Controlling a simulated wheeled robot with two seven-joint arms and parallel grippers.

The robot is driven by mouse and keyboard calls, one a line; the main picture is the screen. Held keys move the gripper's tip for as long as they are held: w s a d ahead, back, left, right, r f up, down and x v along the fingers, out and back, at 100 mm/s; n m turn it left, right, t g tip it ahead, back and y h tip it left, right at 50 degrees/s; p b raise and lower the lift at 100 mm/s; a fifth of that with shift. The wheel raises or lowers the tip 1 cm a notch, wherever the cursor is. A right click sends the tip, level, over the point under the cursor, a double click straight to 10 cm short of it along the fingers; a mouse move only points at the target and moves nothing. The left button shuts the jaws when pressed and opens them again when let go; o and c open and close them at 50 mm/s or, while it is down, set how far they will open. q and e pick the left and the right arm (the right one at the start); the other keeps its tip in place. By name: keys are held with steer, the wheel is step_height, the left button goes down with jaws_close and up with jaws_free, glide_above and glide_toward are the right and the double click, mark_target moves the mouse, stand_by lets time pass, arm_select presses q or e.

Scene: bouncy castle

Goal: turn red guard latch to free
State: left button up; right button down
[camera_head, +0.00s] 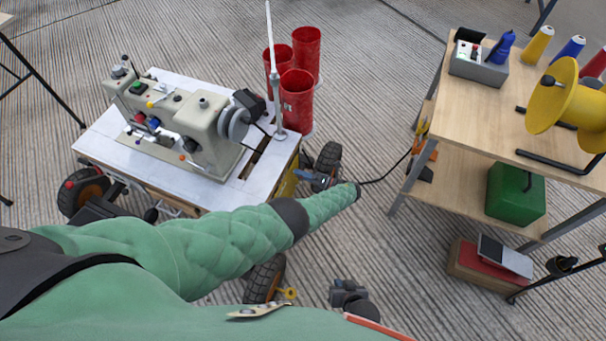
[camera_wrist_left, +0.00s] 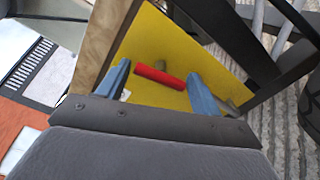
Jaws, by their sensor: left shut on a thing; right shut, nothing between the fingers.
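The red guard latch (camera_wrist_left: 160,76) is a short red bar on a yellow panel (camera_wrist_left: 155,40), seen in the left wrist view. My left gripper (camera_wrist_left: 159,80) has its blue fingers at the two ends of the bar and is shut on it. In the head view my left gripper (camera_head: 308,176) is at the right side of the sewing-machine cart (camera_head: 112,165), by the yellow panel (camera_head: 289,182). The latch itself is hidden there. My right gripper (camera_head: 348,293) appears low in the head view, apart from the cart, shut and empty.
A sewing machine (camera_head: 185,118) stands on the cart. Red cylinders (camera_head: 297,98) and a white pole (camera_head: 272,60) stand behind my left gripper. A wooden shelf table (camera_head: 500,110) is at right, with a yellow spool (camera_head: 556,98) and a green box (camera_head: 514,193). A black cable (camera_head: 388,172) runs between.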

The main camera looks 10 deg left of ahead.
arm_select(q)
steer(key=shift+m, duration=0.5)
arm_select(e)
steer(key=shift+a+r, duration=0.1)
steer(key=shift+r, duration=0.45)
arm_select(q)
steer(key=o, duration=0.9)
steer(key=shift+r, duration=0.1)
steer(key=shift+o, duration=0.2)
arm_select(e)
steer(key=shift+d, duration=0.2)
